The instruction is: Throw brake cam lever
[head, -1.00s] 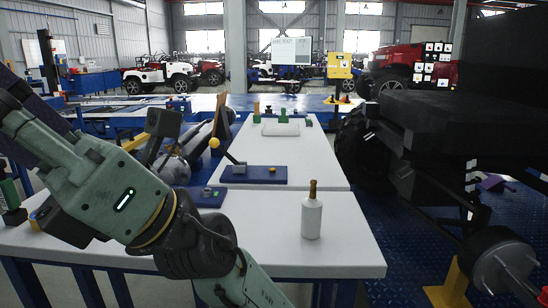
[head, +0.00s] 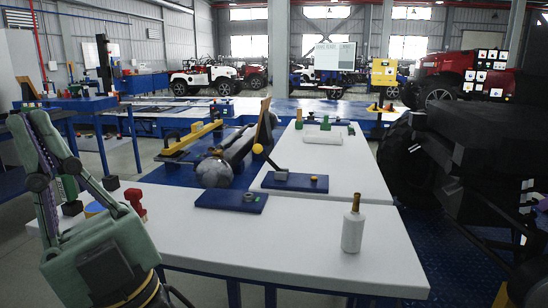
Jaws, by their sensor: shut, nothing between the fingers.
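The brake cam lever (head: 267,161) is a thin dark arm with a yellow ball knob (head: 257,148). It rises from a grey pivot block (head: 281,176) on a blue base plate (head: 300,184) and tilts up to the left. The plate, with an orange button on its right, lies on the white table.
A second blue plate (head: 232,201) lies in front of the lever plate. A white bottle (head: 352,232) stands at the right of the white table (head: 290,240). A red fitting (head: 135,203) stands near my gripper. A large black tire (head: 402,165) borders the right side.

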